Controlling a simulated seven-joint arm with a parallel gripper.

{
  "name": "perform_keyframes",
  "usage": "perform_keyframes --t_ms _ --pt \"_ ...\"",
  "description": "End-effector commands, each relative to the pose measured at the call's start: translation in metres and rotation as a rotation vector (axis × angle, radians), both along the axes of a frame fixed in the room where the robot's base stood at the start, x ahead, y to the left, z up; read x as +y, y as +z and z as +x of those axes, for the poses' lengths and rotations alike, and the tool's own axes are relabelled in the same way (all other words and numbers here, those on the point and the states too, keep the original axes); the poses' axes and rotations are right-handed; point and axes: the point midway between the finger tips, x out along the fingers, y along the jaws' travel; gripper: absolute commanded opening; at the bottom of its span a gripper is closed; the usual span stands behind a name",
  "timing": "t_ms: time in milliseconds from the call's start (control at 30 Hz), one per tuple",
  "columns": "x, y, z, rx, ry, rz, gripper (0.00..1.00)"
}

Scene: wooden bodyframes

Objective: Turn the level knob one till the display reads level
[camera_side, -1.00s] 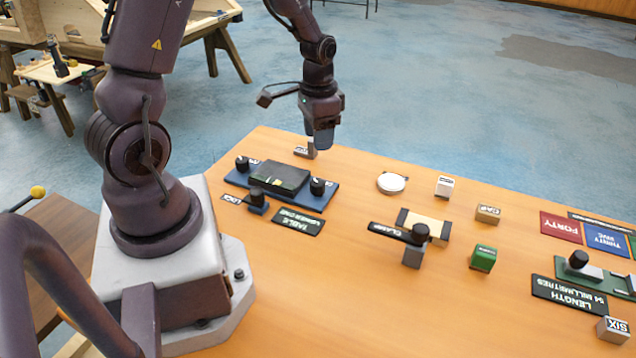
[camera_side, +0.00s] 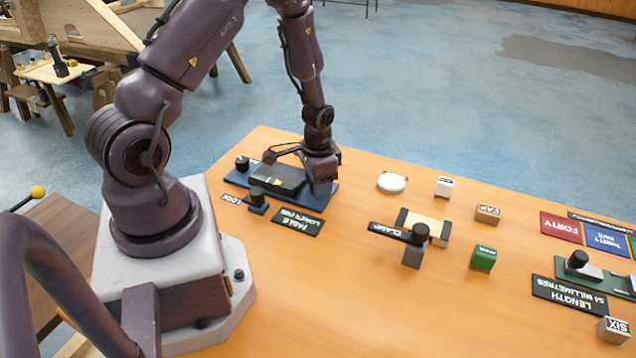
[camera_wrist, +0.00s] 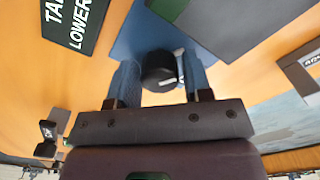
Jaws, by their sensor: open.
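A blue panel (camera_side: 234,179) lies at the left of the table with a dark box (camera_side: 278,178) on it. One black knob (camera_side: 242,163) stands at the panel's left end. The right-end black knob shows in the wrist view (camera_wrist: 158,70), with a white mark on its side; my gripper hides it in the side view. My gripper (camera_side: 322,186) is low over that end, and in the wrist view its blue fingers (camera_wrist: 160,82) stand apart on either side of the knob. I cannot tell whether they touch it. A black sign (camera_side: 298,221) in front reads TABLE and a second line starting LOWER.
A lock knob (camera_side: 257,197) stands in front of the panel. A white disc (camera_side: 392,182), a white block (camera_side: 444,186) and a clamp (camera_side: 418,236) lie to the right. Bare table lies front centre.

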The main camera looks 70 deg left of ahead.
Motion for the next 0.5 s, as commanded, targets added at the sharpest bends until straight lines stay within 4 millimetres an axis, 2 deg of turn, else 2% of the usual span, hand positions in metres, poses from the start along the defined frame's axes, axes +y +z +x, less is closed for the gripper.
perform_keyframes --t_ms 167,300,500 --pt "0.0 0.0002 0.0001 0.0 0.0 0.0 0.43" --pt "0.0 0.0003 0.0 0.0 0.0 0.0 0.11" --pt "0.0001 0.0004 -0.0001 0.001 0.07 0.0 0.11"
